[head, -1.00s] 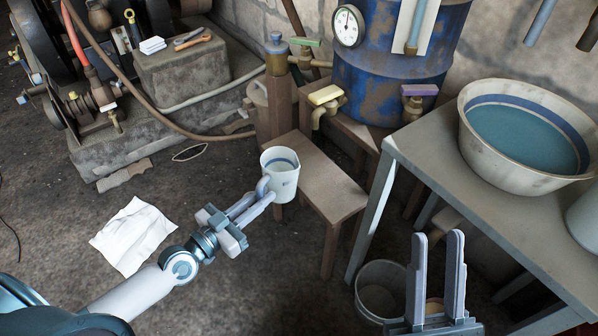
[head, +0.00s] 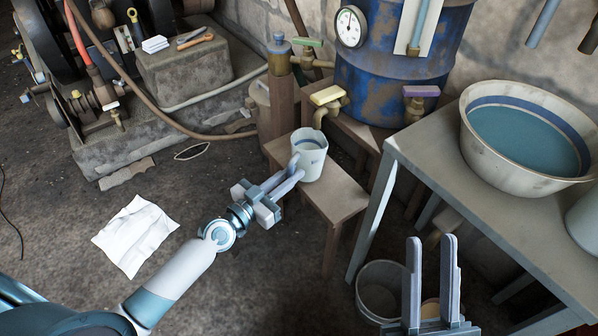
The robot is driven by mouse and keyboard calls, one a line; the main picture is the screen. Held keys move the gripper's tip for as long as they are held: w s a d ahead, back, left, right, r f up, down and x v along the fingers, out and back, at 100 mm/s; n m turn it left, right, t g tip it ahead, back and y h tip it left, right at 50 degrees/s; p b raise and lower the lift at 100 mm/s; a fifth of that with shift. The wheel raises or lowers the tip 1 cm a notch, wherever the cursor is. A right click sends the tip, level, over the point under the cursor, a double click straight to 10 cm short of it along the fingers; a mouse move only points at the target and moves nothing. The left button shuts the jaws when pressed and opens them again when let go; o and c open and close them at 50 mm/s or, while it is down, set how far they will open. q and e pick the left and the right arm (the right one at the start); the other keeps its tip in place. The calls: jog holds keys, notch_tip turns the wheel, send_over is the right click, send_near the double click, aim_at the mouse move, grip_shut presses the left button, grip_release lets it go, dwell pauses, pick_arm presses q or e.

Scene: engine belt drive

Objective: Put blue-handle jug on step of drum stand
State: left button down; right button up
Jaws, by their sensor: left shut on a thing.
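The jug (head: 312,160) is white with a blue-grey handle and shows upright in the head view. My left gripper (head: 295,178) is shut on its handle, at the jug's lower left side. The jug overlaps the wooden step (head: 338,196) of the drum stand in the picture; I cannot tell whether its base touches the step. The blue rusty drum (head: 385,75) stands behind, on the higher part of the stand. My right gripper (head: 430,275) is open and empty, pointing up at the lower right.
A grey table (head: 425,150) with a large basin (head: 525,135) is at the right. A yellow-handled tap (head: 326,97) sticks out close above the jug. A bucket (head: 375,290) stands below the table. A white cloth (head: 135,235) lies on the floor at left.

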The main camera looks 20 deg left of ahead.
pick_arm(q)
jog(key=shift+w+d+f+b, duration=0.15)
jog(key=shift+w+d+f, duration=0.1)
jog(key=shift+w, duration=0.25)
jog(key=shift+w+d+f+b, duration=0.2)
jog(key=shift+w+d+f, duration=0.05)
jog(key=shift+w, duration=0.2)
jog(key=shift+w+d+f+b, duration=0.15)
jog(key=shift+w+d+f, duration=0.1)
jog(key=shift+w, duration=0.25)
pick_arm(e)
jog(key=shift+d+r+t+y, duration=0.15)
jog(key=shift+d+r+t, duration=0.2)
jog(key=shift+r, duration=0.15)
jog(key=shift+d+r+t+y, duration=0.15)
jog(key=shift+d+r+t, duration=0.05)
jog(key=shift+r+t, duration=0.2)
